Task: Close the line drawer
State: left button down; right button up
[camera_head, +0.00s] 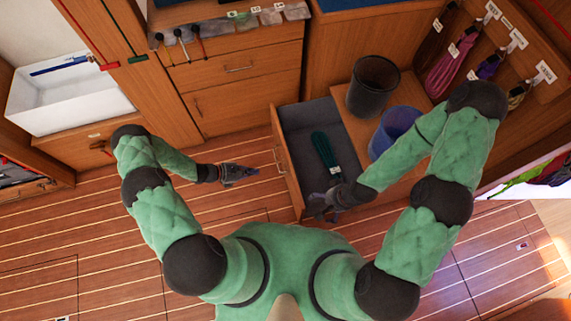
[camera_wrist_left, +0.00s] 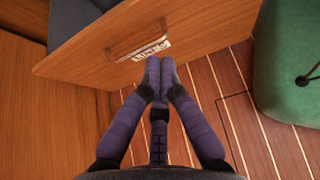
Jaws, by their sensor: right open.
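The line drawer (camera_head: 285,155) stands pulled out of the cabinet, with a grey lining and a dark green coiled line (camera_head: 325,157) inside. Its wooden front, with a handle and a label reading LINES (camera_wrist_left: 151,50), shows in the left wrist view. My left gripper (camera_head: 257,172) is in front of the drawer front, to its left in the head view. In the left wrist view its fingers (camera_wrist_left: 159,68) are together and empty, just below the label; I cannot tell whether they touch the front. My right gripper (camera_head: 322,205) is open by the drawer's near side.
A dark bin (camera_head: 373,86) and a blue bin (camera_head: 396,131) stand on the wooden surface right of the drawer. Coiled lines hang on tagged hooks (camera_head: 484,65) at the upper right. The striped floor left of the drawer is clear.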

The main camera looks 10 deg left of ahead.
pick_arm(q)
jog(key=d+r+b+x, duration=0.1)
jog(key=b+x, duration=0.3)
jog(key=x, duration=0.9)
jog(key=shift+r, duration=0.45)
pick_arm(e)
notch_tip(320, 180, down, 4)
jog(key=shift+f, duration=0.1)
pick_arm(q)
jog(key=shift+w+d, duration=0.15)
jog(key=shift+d, duration=0.05)
